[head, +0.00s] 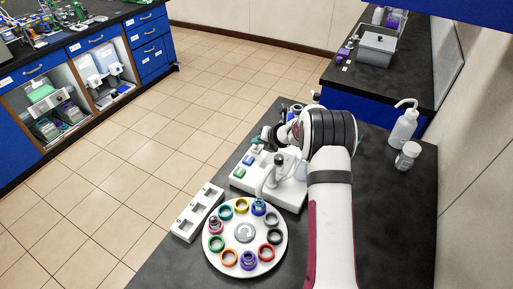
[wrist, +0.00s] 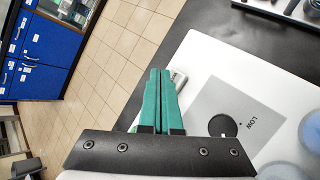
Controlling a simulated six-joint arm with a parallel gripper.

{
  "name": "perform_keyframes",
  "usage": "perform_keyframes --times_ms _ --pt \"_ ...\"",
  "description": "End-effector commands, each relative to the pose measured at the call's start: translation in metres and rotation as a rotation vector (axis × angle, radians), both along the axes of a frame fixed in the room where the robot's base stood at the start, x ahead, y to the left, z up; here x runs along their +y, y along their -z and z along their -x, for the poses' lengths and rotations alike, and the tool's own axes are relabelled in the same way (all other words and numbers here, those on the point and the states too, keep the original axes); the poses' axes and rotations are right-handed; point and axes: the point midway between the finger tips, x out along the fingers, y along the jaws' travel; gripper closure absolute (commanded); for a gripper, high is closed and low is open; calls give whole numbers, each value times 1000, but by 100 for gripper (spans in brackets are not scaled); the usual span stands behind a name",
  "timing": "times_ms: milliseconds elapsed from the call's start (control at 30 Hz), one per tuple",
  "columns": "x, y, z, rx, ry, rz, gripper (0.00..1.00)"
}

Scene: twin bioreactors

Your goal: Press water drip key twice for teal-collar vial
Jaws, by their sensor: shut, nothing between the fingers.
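My gripper (wrist: 159,72) is shut and empty. In the wrist view its two green fingers lie together over the edge of a white panel, and they cover part of a small white label. In the head view my arm mostly hides the gripper. The white dispenser base (head: 291,196) carries a green key (head: 239,173) and a blue key (head: 249,159). A white turntable (head: 245,215) holds a ring of coloured collars, including a teal collar (head: 226,212) and a blue collar (head: 258,207) near the curved spout. Whether the teal collar holds a vial is unclear.
A white rack (head: 197,212) with square slots stands left of the turntable. A wash bottle (head: 404,125) and a lidded jar (head: 407,156) stand at the right. In the wrist view a grey plate (wrist: 222,110) reads LOW. The bench at front right is clear.

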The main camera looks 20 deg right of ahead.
Motion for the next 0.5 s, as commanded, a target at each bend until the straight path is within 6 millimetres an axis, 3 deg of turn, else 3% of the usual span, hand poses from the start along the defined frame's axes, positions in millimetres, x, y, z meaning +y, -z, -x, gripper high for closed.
perform_keyframes --times_ms 500 --pt "0 8 0 0 0 0 100"
